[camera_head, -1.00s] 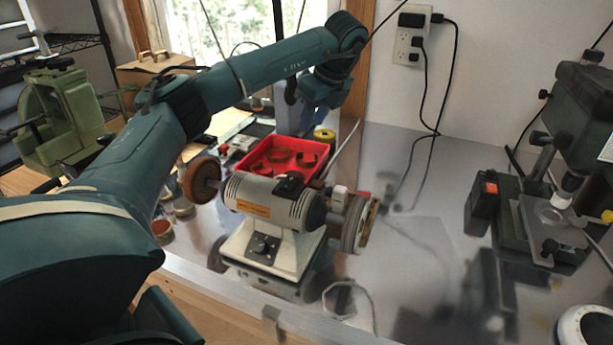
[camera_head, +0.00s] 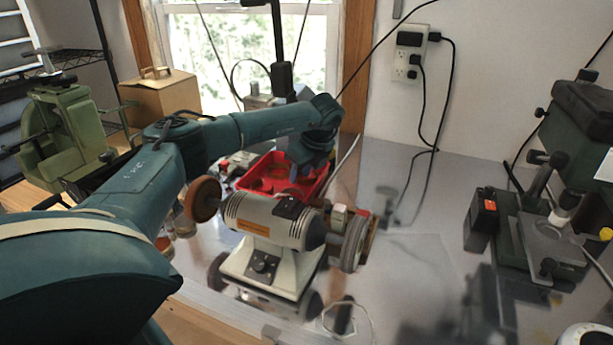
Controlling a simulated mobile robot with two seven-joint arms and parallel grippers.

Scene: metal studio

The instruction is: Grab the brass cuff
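A red tray (camera_head: 312,188) stands on the metal bench behind the grinder. Brownish, brass-coloured ring shapes (camera_head: 274,172) lie in it; they are small and partly covered, so I cannot tell which one is the brass cuff. My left gripper (camera_head: 299,170) points down over the right part of the tray. Its fingertips are small and dark, and I cannot tell whether they are open or touch a ring. My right gripper is not in view.
A bench grinder (camera_head: 268,222) stands just in front of the tray and hides its near side. A drill-press-like machine (camera_head: 550,240) is at the right. A cardboard box (camera_head: 160,98) stands at the back left. The bench between grinder and right machine is mostly clear.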

